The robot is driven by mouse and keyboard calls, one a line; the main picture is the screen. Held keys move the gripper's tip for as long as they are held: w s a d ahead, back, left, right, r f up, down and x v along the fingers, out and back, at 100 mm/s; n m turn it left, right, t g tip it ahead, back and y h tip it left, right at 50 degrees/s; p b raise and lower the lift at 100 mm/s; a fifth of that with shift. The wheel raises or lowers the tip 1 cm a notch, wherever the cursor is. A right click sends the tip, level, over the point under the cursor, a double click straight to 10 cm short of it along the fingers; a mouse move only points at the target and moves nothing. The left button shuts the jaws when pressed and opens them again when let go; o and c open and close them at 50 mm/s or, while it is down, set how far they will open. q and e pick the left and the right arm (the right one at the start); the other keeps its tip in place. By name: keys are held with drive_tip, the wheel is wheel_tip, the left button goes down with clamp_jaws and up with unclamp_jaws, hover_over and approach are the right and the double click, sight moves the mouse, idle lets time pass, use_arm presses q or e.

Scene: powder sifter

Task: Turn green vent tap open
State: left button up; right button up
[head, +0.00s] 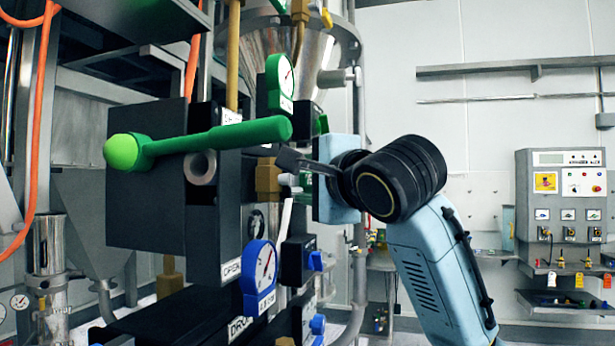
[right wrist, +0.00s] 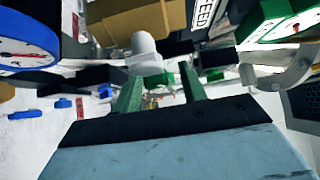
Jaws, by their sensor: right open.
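A small green part (head: 320,124) shows on the rig just below the green-rimmed gauge (head: 280,82) in the head view; I cannot tell for sure whether it is the vent tap. A larger green lever (head: 215,140) with a round end lies almost level across the dark box at left. My right gripper (head: 290,164) is open beside the rig, its fingers pointing left. In the right wrist view, a green piece (right wrist: 158,78) shows between and beyond the open fingers (right wrist: 160,92), near a white rounded knob (right wrist: 143,48). Contact cannot be told. My left gripper is not in view.
A blue-rimmed gauge (head: 259,276) and blue taps (head: 315,261) sit lower on the rig. Brass fittings (head: 267,180) and a grey vertical pipe (head: 360,200) crowd the gripper. A control panel (head: 567,200) stands at far right.

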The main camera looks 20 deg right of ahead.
clamp_jaws()
